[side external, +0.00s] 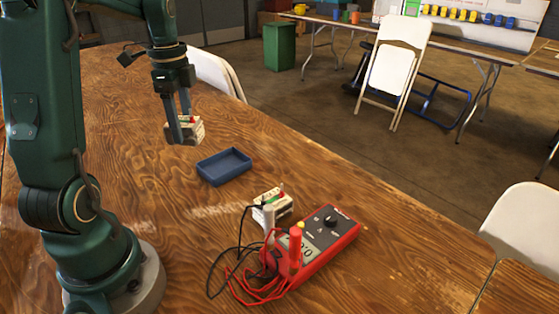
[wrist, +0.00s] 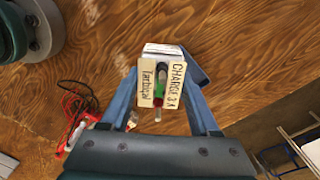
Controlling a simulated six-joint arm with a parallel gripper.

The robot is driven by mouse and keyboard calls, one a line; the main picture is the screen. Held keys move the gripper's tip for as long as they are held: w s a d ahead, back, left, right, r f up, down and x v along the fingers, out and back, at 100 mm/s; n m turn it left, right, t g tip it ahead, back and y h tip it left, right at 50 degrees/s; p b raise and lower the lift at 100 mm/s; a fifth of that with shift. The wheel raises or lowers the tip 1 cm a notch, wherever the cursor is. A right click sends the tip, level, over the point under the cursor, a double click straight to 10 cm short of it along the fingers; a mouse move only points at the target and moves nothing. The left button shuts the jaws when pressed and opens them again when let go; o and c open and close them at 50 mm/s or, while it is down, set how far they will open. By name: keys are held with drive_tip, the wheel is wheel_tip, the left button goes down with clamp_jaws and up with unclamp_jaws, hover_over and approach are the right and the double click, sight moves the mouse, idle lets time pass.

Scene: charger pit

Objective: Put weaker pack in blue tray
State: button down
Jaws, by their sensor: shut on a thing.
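My gripper (side external: 183,128) is shut on a pale battery pack (side external: 196,132) and holds it above the table, up and left of the blue tray. In the wrist view the held pack (wrist: 148,86) sits between both fingers, with a label reading "CHARGE" and red and green parts on its face. The blue tray (side external: 224,167) lies on the table and looks empty; in the wrist view the pack mostly hides it, with an edge (wrist: 196,70) showing. A second white pack (side external: 271,203) stands on the table beside the multimeter, with probes near it.
A red multimeter (side external: 325,236) lies at the front with red and black leads (side external: 240,268) looped to its left; its reading is unclear. White folding chairs (side external: 397,62) stand beyond the table. The wood between the tray and my arm's base is clear.

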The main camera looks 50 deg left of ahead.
drive_tip(key=m, duration=0.1)
drive_tip(key=a+m, duration=0.1)
drive_tip(key=m, duration=0.1)
drive_tip(key=shift+a+r, duration=0.15)
drive_tip(key=shift+a, duration=0.1)
drive_tip(key=m, duration=0.1)
drive_tip(key=a+m, duration=0.1)
drive_tip(key=m, duration=0.1)
drive_tip(key=shift+s+a, duration=0.25)
drive_tip(key=a+m, duration=0.1)
drive_tip(key=m, duration=0.1)
hover_over(225, 169)
wheel_tip(225, 169, down, 7)
drive_tip(key=shift+a+f, duration=0.1)
drive_tip(key=shift+f, duration=2.05)
